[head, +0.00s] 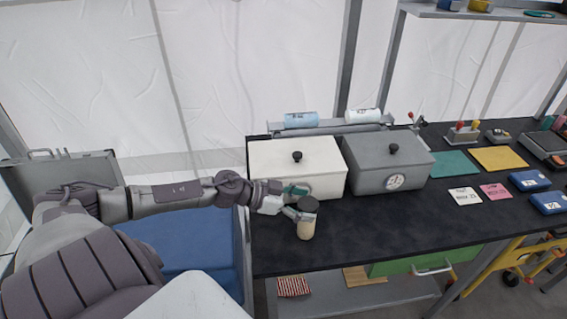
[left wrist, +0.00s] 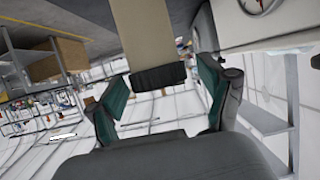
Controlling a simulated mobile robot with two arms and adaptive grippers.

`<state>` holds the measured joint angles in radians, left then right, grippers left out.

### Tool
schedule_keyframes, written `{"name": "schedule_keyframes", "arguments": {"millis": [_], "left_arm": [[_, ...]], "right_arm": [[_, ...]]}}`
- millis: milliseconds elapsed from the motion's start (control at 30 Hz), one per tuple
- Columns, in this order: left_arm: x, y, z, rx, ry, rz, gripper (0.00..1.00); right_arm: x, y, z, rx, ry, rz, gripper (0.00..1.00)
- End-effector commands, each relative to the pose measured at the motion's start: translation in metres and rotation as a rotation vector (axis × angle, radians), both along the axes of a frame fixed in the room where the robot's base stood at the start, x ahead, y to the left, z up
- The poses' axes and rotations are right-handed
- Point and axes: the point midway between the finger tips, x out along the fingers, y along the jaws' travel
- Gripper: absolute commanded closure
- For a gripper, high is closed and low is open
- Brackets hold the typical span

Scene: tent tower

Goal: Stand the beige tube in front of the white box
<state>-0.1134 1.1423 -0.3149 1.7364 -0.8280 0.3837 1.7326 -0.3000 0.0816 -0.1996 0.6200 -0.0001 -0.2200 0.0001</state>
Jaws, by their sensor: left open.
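The beige tube (head: 306,228) with a dark cap is upright on the black tabletop, in front of the white box (head: 275,170). In the left wrist view the tube (left wrist: 145,35) shows upside down, its dark cap (left wrist: 158,78) seen between the fingers. My left gripper (head: 296,206) reaches in from the left at the height of the cap. In the left wrist view its two green-padded fingers (left wrist: 165,95) are spread, one on each side of the cap, with gaps visible. The tube's base touches or nearly touches the table. My right gripper is not in view.
A grey box (head: 410,182) with a dial stands right of the white box. A teal mat (head: 453,163), a yellow mat (head: 497,158), cards and blue cases lie further right. Black tabletop (head: 400,225) is bare right of the tube. The table's front edge is close.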

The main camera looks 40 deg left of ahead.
Motion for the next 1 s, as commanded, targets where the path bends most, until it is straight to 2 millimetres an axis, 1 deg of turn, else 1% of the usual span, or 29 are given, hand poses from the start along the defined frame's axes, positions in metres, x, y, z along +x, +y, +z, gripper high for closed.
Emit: {"name": "schedule_keyframes", "arguments": {"millis": [33,100,333,533,700,1000], "left_arm": [[-0.007,0.004,0.0,0.004,0.005,-0.003,0.2],[-0.014,0.009,0.005,0.003,0.004,-0.004,0.2],[-0.032,0.025,0.017,0.003,0.004,-0.004,0.2],[-0.045,0.035,0.026,0.0,0.003,-0.002,0.2],[-0.05,0.04,0.029,-0.001,0.0,-0.004,0.2],[-0.051,0.042,0.031,0.001,-0.002,-0.004,0.2]], "right_arm": [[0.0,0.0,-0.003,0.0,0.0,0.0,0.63],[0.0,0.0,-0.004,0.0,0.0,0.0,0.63],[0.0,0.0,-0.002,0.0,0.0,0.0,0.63],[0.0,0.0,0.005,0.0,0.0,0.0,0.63],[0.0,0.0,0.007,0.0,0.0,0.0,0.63],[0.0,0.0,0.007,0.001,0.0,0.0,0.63]]}}
